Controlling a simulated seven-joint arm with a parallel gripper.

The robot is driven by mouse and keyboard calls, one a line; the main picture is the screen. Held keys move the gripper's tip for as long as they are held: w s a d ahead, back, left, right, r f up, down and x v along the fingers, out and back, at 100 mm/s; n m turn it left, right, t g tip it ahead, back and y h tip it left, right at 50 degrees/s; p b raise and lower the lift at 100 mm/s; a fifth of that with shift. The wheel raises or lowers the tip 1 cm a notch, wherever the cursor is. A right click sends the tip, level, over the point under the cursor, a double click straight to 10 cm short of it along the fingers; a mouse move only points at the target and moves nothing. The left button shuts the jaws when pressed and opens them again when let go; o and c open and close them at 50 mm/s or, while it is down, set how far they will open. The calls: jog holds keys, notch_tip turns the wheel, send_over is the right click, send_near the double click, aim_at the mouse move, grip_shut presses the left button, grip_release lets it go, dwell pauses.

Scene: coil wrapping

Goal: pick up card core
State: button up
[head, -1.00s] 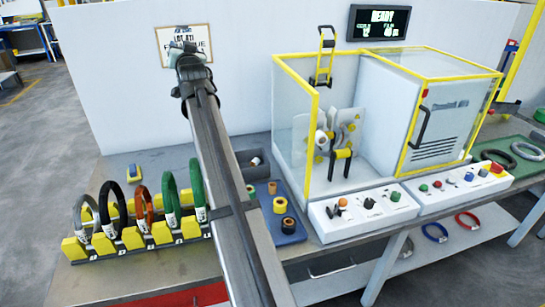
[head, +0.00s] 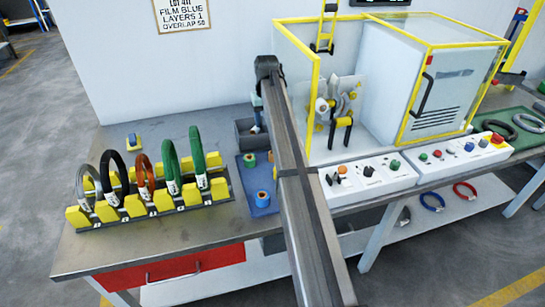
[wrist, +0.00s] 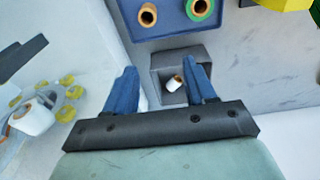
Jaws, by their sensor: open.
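In the head view the bin (head: 243,138) stands at the back of the bench, behind the blue tray. My gripper (wrist: 162,67) is open and empty, its two blue fingers apart. In the wrist view the bin and the tube appear between the fingers, nearer the right one. In the head view my gripper (head: 257,112) hangs above the bin and partly hides it; the gap to the tube is hard to tell.
The blue tray (head: 240,185) holds film rolls on brown cores, partly hidden by my arm. A yellow rack (head: 160,205) of several coils stands left. The yellow-framed machine (head: 316,110) stands close to the right, with control boxes (head: 368,178) before it.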

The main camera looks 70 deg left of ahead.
jog(key=shift+h, duration=0.7)
jog(key=f, duration=0.5)
jog(key=w+d+f, duration=0.1)
jog(key=f, duration=0.4)
jog(key=d+f, duration=0.1)
jog(key=f, duration=0.4)
jog(key=shift+w, duration=0.25)
jog(key=shift+c, duration=0.5)
jog(key=c, duration=0.9)
